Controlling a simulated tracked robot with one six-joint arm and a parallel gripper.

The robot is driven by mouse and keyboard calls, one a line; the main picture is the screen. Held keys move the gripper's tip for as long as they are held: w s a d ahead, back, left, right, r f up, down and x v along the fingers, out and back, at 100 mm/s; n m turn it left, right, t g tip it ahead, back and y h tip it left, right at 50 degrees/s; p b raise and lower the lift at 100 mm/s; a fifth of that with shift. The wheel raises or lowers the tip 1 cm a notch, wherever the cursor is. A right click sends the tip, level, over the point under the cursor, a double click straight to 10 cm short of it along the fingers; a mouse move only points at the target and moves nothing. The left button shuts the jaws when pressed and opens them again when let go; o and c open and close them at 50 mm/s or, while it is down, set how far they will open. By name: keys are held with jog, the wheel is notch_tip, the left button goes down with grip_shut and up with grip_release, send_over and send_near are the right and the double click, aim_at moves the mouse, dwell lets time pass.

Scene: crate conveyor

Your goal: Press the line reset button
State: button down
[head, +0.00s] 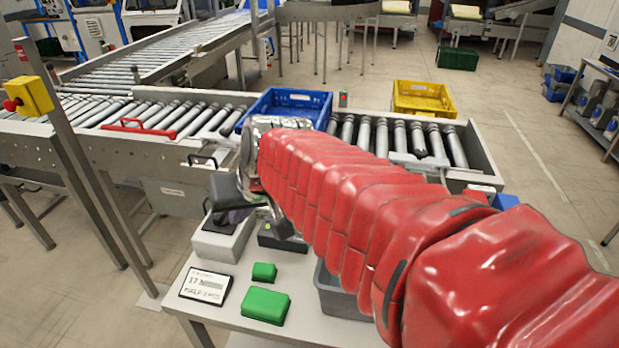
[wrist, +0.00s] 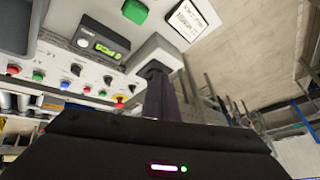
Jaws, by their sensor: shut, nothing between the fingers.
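My gripper (head: 226,212) reaches down over a pale grey box (head: 218,243) on the white table. In the wrist view the shut fingers (wrist: 153,70) end at the same box (wrist: 160,47), over its top face. They cover the middle of that face, so any button there is hidden. I cannot tell whether the fingertips touch it. No label reading line reset is legible. A panel (wrist: 60,75) with several coloured buttons and black knobs shows at left in the wrist view.
A dark device with a green display (wrist: 102,46) stands beside the box. Green blocks (head: 265,305) and a printed card (head: 206,285) lie on the table (head: 225,320). Behind are the roller conveyor (head: 170,115), a blue crate (head: 290,105), a yellow crate (head: 424,98) and a yellow post-mounted box (head: 32,95).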

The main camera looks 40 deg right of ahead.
jog(key=w+d+m+h, duration=0.1)
jog(key=w+d+m, duration=0.2)
jog(key=d, duration=0.7)
jog(key=w+d+f+m+t+h, duration=0.1)
jog(key=w+d+m, duration=0.2)
jog(key=d, duration=0.8)
jog(key=w+d+f+m+t+h, duration=0.1)
jog(key=w+d+m, duration=0.1)
jog(key=w+d, duration=0.4)
jog(key=d, duration=0.4)
jog(key=shift+w+d+m, duration=0.15)
jog(key=shift+w+m, duration=0.15)
jog(key=shift+m, duration=0.1)
jog(key=shift+f, duration=0.15)
jog(key=shift+f, duration=4.25)
jog(key=shift+f, duration=0.85)
jog(key=shift+r, duration=0.9)
jog(key=shift+r, duration=0.15)
